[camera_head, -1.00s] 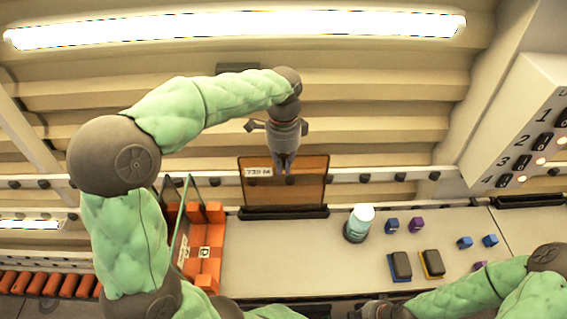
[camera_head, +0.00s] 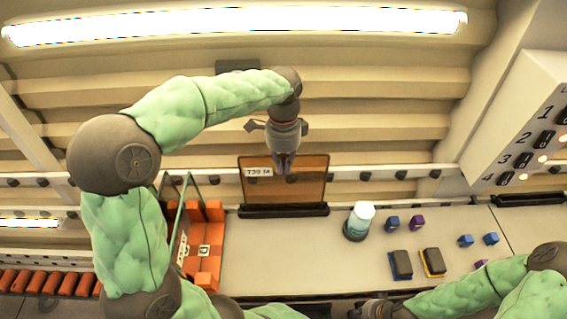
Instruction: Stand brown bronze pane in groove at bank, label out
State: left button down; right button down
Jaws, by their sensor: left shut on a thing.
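The brown bronze pane (camera_head: 300,190) stands upright at the back of the table in the head view, with its lower edge at a dark grooved bar (camera_head: 284,211). A white label (camera_head: 259,172) shows at its upper left, facing me. My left gripper (camera_head: 285,168) reaches down from above and is shut on the pane's top edge. Whether the lower edge is fully seated in the groove I cannot tell. My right gripper (camera_head: 372,309) is partly visible at the bottom edge, and its fingers are not clear.
An orange rack (camera_head: 208,240) with a greenish pane (camera_head: 182,225) stands left. A white-capped bottle (camera_head: 360,222), blue and purple blocks (camera_head: 417,223) and dark pads (camera_head: 401,264) lie right. A rail (camera_head: 400,174) runs behind. The table middle is clear.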

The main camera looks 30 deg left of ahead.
pick_arm(q)
jog(key=shift+f+b, duration=0.55)
jog(key=shift+f, duration=0.15)
dwell(1.0)
jog(key=c, duration=1.3)
grip_release()
jog(key=shift+s, duration=0.1)
jog(key=shift+o, duration=0.3)
jog(key=shift+d+f, duration=0.1)
notch_tip(320, 180, up, 12)
jog(key=w, duration=0.1)
jog(key=shift+a, duration=0.35)
